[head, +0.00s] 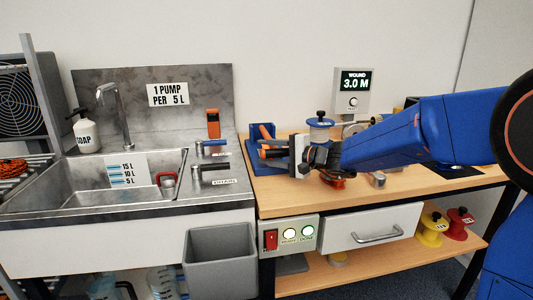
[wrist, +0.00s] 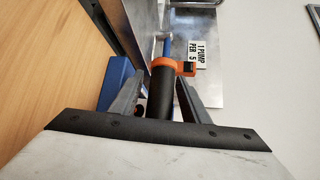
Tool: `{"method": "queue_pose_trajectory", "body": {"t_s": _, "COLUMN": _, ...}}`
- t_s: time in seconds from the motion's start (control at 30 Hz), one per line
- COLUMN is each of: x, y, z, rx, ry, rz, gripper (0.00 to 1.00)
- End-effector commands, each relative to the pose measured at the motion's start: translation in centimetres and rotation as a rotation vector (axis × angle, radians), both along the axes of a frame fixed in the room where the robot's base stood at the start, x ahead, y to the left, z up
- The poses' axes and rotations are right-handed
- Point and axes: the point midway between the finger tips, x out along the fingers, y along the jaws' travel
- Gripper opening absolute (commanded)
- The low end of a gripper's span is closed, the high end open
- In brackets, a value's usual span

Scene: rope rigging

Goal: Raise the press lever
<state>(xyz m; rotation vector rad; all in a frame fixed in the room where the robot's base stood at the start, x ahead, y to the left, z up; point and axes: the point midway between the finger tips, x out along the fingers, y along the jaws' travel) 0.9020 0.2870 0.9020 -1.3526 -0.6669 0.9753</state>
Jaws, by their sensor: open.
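The press is a blue frame (head: 262,133) at the left end of the wooden bench in the head view. Its blue side also shows left of the fingers in the wrist view (wrist: 115,80). The lever shows in the wrist view as a black cylindrical grip (wrist: 160,93), pointing away from the palm between my two fingers. My gripper (wrist: 154,92) is open, with a finger on each side of the grip and visible gaps. In the head view my gripper (head: 270,148) points left at the press, and its palm and wrist partly hide the press and lever.
Left of the press is a steel sink (head: 105,185) with a tap, levers and an orange device (head: 213,123). A small blue spool with a black knob (head: 320,121) stands behind my wrist. A display (head: 353,88) reads 3.0 M. A grey bin (head: 220,258) hangs below.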

Motion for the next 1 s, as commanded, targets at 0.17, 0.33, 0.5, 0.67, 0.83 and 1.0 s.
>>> {"method": "queue_pose_trajectory", "body": {"t_s": 0.17, "x": 0.0, "y": 0.1, "z": 0.0, "rx": 0.0, "ry": 0.0, "rz": 0.0, "gripper": 0.42}}
{"method": "queue_pose_trajectory", "body": {"t_s": 0.33, "x": 0.0, "y": 0.0, "z": 0.0, "rx": 0.0, "ry": 0.0, "rz": 0.0, "gripper": 0.23}}
{"method": "queue_pose_trajectory", "body": {"t_s": 0.5, "x": 0.0, "y": 0.0, "z": 0.0, "rx": 0.0, "ry": 0.0, "rz": 0.0, "gripper": 0.0}}
{"method": "queue_pose_trajectory", "body": {"t_s": 0.67, "x": 0.0, "y": 0.0, "z": 0.2, "rx": 0.001, "ry": 0.0, "rz": 0.0, "gripper": 0.0}}
{"method": "queue_pose_trajectory", "body": {"t_s": 0.83, "x": 0.0, "y": 0.0, "z": 1.3, "rx": 0.002, "ry": -0.003, "rz": 0.0, "gripper": 0.0}}
{"method": "queue_pose_trajectory", "body": {"t_s": 1.0, "x": 0.2, "y": 0.1, "z": 3.7, "rx": 0.001, "ry": -0.005, "rz": -0.001, "gripper": 0.0}}
